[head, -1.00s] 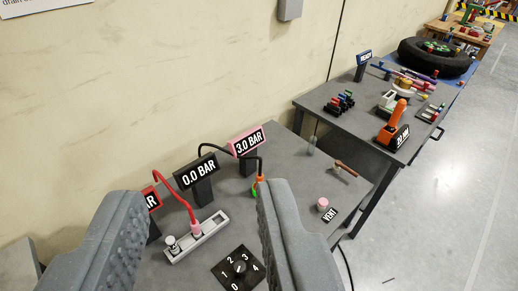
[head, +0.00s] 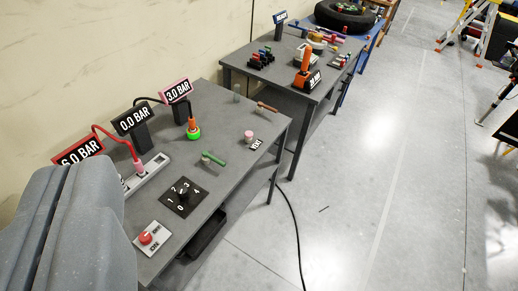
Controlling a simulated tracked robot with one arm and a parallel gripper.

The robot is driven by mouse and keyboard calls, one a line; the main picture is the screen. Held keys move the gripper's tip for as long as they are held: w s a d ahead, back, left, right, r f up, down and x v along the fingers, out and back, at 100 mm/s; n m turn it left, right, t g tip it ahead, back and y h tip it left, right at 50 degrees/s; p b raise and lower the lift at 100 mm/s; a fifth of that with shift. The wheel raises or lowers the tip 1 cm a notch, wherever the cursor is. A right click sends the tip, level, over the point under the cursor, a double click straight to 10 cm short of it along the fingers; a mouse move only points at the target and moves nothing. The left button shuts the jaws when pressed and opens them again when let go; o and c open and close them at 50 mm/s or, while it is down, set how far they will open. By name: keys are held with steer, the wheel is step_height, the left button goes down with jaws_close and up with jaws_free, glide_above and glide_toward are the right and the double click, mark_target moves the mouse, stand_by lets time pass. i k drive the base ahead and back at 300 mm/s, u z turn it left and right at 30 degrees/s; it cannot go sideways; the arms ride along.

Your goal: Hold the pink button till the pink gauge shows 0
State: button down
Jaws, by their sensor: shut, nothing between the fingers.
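The pink button (head: 249,135) stands near the front right edge of the near grey table, beside a black VENT label (head: 256,145). The pink gauge (head: 175,90) stands at the back of that table and reads 3.0 BAR. My gripper (head: 88,172) is shut and empty at the lower left of the view. It is well to the left of the pink button and apart from it. My gripper hides part of the table's left end.
A black gauge (head: 132,118) reads 0.0 BAR and a red gauge (head: 78,149) reads 6.0 BAR. A dial (head: 183,194), a green lever (head: 213,159), a red button (head: 146,238) and an orange-green connector (head: 193,130) are on the near table. Open floor lies right.

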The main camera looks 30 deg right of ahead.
mark_target(248, 134)
steer(key=k, duration=0.6)
steer(key=z, duration=0.45)
steer(key=i, duration=0.6)
steer(key=z, duration=0.75)
steer(key=i, duration=1.35)
steer(key=u, duration=0.6)
steer(key=i, duration=0.7)
steer(key=u, duration=0.6)
